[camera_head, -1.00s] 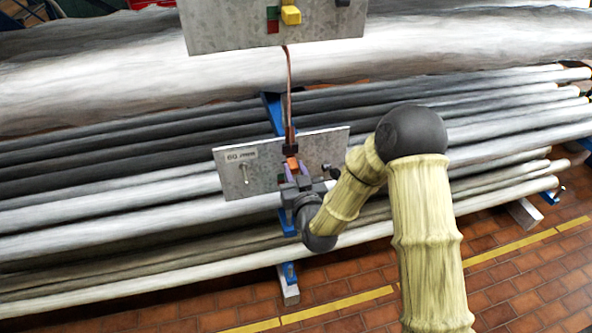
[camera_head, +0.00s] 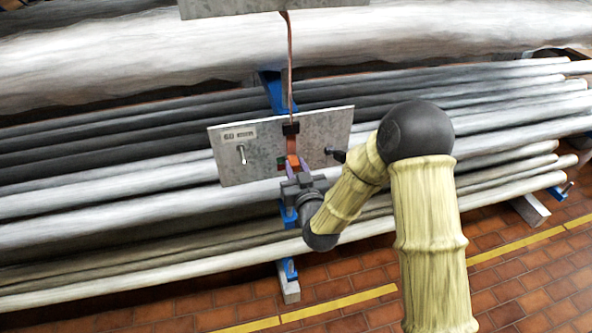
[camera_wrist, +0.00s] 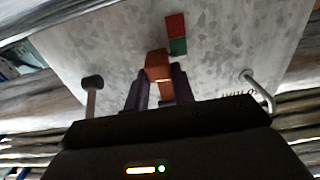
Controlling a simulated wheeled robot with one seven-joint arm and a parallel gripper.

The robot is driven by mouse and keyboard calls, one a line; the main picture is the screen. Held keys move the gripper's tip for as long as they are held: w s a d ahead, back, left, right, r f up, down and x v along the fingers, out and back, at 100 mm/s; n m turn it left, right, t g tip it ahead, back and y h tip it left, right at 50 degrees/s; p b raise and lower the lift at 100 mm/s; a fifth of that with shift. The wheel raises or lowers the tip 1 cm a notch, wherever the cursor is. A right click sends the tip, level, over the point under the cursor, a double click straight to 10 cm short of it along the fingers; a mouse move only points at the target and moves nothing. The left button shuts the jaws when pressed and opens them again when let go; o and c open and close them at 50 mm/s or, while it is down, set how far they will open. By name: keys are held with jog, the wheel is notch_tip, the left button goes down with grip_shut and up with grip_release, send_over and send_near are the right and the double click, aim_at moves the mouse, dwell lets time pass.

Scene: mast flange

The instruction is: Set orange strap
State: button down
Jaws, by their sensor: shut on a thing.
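The copper-orange strap (camera_head: 290,65) hangs from the upper metal plate down to a dark block (camera_head: 291,128) at the top edge of the lower grey plate (camera_head: 227,165). Its orange end piece (camera_head: 293,161) is in front of that plate; it also shows in the wrist view (camera_wrist: 157,65). My gripper (camera_head: 297,169) is shut on this end piece with its purple fingers (camera_wrist: 157,85). A red mark (camera_wrist: 175,26) and a green mark (camera_wrist: 178,46) lie on the plate beside the orange piece. I cannot tell whether the end piece touches the plate.
A silver hooked pin (camera_head: 242,154) sticks out on the plate's left, and a dark-headed pin (camera_head: 335,154) on its right, near my wrist. The upper plate (camera_head: 270,8) is mostly cut off. Long grey pipes (camera_head: 100,205) lie behind on blue supports (camera_head: 289,270). Brick floor is free in front.

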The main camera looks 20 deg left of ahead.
jog(key=shift+f, duration=0.3)
jog(key=c, duration=1.2)
grip_release()
jog(key=shift+o, duration=0.2)
jog(key=shift+w, duration=0.1)
